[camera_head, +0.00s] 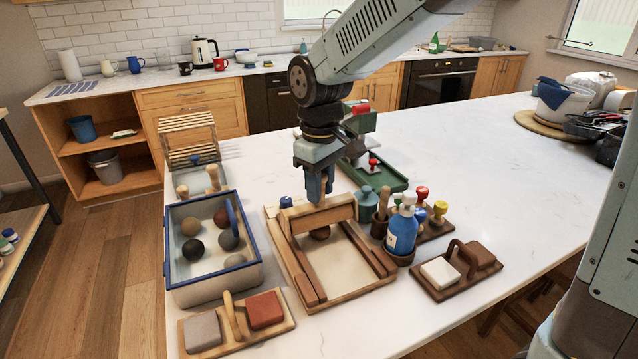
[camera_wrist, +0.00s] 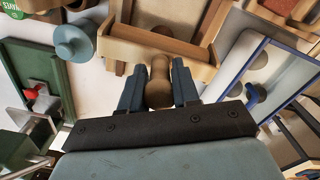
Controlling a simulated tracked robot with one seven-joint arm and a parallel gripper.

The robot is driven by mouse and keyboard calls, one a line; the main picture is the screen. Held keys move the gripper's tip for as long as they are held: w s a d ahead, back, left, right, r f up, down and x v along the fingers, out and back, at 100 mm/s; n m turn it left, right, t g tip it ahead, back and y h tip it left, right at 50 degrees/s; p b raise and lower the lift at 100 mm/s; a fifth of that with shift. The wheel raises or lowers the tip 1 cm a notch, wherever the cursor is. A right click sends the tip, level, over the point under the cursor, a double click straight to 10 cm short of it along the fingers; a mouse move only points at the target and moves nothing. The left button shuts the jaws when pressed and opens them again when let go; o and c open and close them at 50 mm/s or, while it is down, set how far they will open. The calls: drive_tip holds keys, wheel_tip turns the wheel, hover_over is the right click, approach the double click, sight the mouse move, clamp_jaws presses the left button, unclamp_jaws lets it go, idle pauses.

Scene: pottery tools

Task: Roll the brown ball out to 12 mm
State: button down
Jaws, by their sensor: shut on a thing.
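My gripper (camera_head: 316,186) is shut on the upright wooden knob (camera_wrist: 159,82) of a wooden pressing board (camera_head: 318,215). The board stands across the back half of a wooden rolling frame (camera_head: 300,285) with raised side rails. A brown ball (camera_head: 320,234) shows just under the board's front edge, on the pale bed of the frame; its upper part is hidden by the board. I cannot tell whether the board touches it. In the wrist view the board (camera_wrist: 125,42) lies right beyond the fingertips.
Left of the frame, a blue-rimmed crate (camera_head: 215,284) holds several balls, one reddish-brown (camera_head: 221,217). In front is a wooden carrier (camera_head: 240,330) with two blocks. To the right stand a blue bottle (camera_head: 402,232), stamps (camera_head: 438,212) and a dark carrier (camera_head: 456,285).

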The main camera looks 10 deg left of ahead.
drive_tip(key=shift+d+f, duration=0.1)
drive_tip(key=shift+f, duration=0.05)
drive_tip(key=shift+s+d, duration=0.2)
drive_tip(key=shift+s, duration=0.2)
idle(0.4)
drive_tip(key=shift+w+a+f, duration=0.15)
drive_tip(key=shift+w+a, duration=0.15)
drive_tip(key=shift+w, duration=0.1)
